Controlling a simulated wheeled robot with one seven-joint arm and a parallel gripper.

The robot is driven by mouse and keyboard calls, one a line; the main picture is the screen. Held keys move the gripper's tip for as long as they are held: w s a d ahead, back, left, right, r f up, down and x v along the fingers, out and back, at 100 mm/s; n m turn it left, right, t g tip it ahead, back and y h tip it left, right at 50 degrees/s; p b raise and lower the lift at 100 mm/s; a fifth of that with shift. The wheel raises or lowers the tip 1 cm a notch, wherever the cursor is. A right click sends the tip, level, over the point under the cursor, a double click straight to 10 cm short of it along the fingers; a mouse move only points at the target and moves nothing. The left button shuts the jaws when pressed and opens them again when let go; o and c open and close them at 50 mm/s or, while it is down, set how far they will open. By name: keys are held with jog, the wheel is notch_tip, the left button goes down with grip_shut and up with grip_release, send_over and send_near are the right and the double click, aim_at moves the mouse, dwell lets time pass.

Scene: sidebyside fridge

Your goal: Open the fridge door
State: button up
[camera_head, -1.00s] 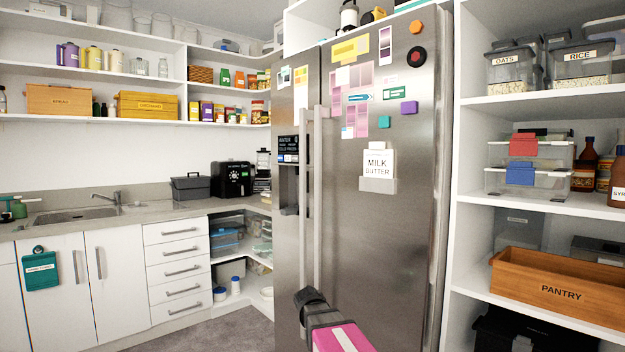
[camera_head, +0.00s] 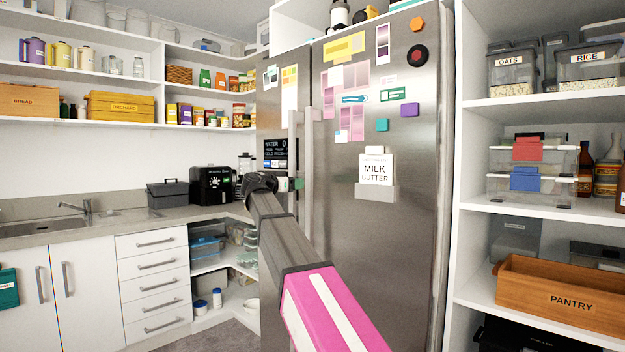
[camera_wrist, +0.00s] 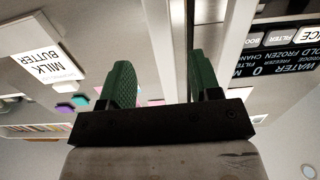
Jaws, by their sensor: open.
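The steel side-by-side fridge (camera_head: 400,250) stands with both doors shut. Two upright bar handles sit by the centre seam: the right door's handle (camera_head: 313,150) and the left door's handle (camera_head: 293,150). My gripper (camera_head: 290,184) is at handle height, seen partly behind my own arm. In the wrist view my gripper (camera_wrist: 163,80) has its two green fingers apart, with nothing held. The right door's handle (camera_wrist: 165,45) runs between the fingers in that picture; whether it is within their depth I cannot tell. The left door's handle (camera_wrist: 236,50) lies to the right of the fingers.
A white MILK BUTTER note holder (camera_head: 376,175) and magnets are on the right door. A water dispenser panel (camera_head: 280,152) is on the left door. Open shelves with a PANTRY box (camera_head: 556,290) stand right. A counter with drawers (camera_head: 155,285) is left.

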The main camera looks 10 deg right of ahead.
aim_at(307, 177)
jog(key=x, duration=0.3)
jog(key=r+x, duration=0.1)
jog(key=x, duration=0.6)
jog(key=shift+w+d+r, duration=0.15)
jog(key=shift+r, duration=0.25)
grip_shut()
